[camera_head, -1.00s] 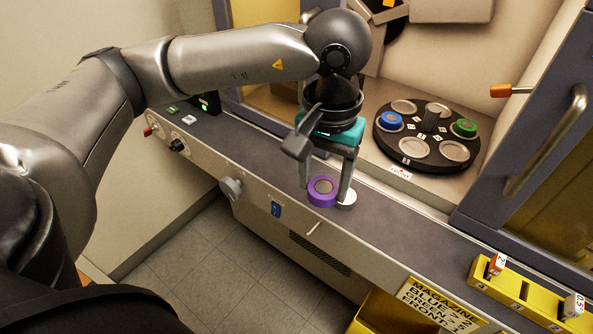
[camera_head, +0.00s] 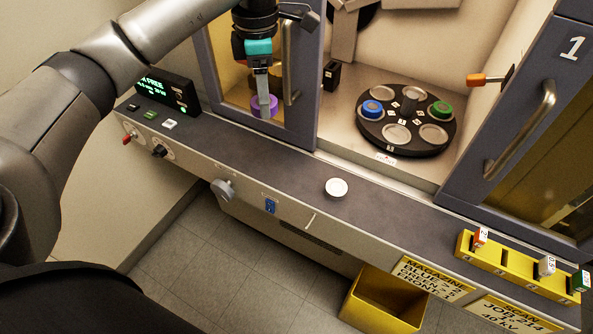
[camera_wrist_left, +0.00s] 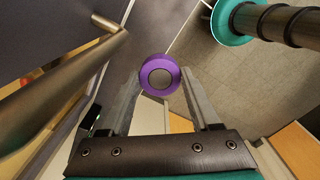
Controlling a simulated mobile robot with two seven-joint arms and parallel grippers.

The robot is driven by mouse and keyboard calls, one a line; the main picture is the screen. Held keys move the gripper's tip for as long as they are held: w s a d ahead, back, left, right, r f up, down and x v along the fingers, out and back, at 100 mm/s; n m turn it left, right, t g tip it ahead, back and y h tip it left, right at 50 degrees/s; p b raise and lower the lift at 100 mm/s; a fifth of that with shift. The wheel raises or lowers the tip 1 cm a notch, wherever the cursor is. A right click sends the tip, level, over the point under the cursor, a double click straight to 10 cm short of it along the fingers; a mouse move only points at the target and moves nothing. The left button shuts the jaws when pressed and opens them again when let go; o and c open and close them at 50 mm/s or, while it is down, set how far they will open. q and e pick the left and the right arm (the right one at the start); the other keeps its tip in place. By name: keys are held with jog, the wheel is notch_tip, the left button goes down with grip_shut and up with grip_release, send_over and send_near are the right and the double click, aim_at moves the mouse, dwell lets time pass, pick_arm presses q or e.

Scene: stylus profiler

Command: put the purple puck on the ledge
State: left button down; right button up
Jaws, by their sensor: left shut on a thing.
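The purple puck (camera_head: 265,107) is between the fingers of my left gripper (camera_head: 263,96), which is shut on it. It shows in front of the left door's glass; its height above the ledge is hard to tell. In the left wrist view the puck (camera_wrist_left: 159,76) sits between the fingertips, its grey centre facing the camera. The grey ledge (camera_head: 285,165) runs along the front of the machine. A small white disc (camera_head: 336,187) lies on it, well right of the puck. My right gripper is not in view.
The left door (camera_head: 301,75) and its handle (camera_head: 290,60) are close beside my left gripper. A black turntable (camera_head: 388,143) holds a blue puck (camera_head: 372,109) and a green puck (camera_head: 440,109). A display box (camera_head: 168,92) stands left; a yellow rack (camera_head: 512,276) is right. The middle ledge is mostly clear.

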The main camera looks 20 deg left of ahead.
pick_arm(q)
send_over(272, 174)
notch_tip(272, 174, down, 16)
jog(key=shift+s+r+b, duration=0.1)
jog(key=shift+r+b, duration=0.15)
jog(key=shift+b, duration=0.1)
jog(key=shift+f, duration=2.25)
jog(key=shift+f+b, duration=0.1)
jog(key=shift+b, duration=0.25)
jog(key=c, duration=0.6)
grip_release()
jog(key=shift+f, duration=0.1)
jog(key=o, duration=0.5)
jog(key=shift+r, duration=0.2)
notch_tip(272, 174, up, 12)
jog(key=shift+r+p, duration=0.1)
jog(key=shift+p, duration=0.3)
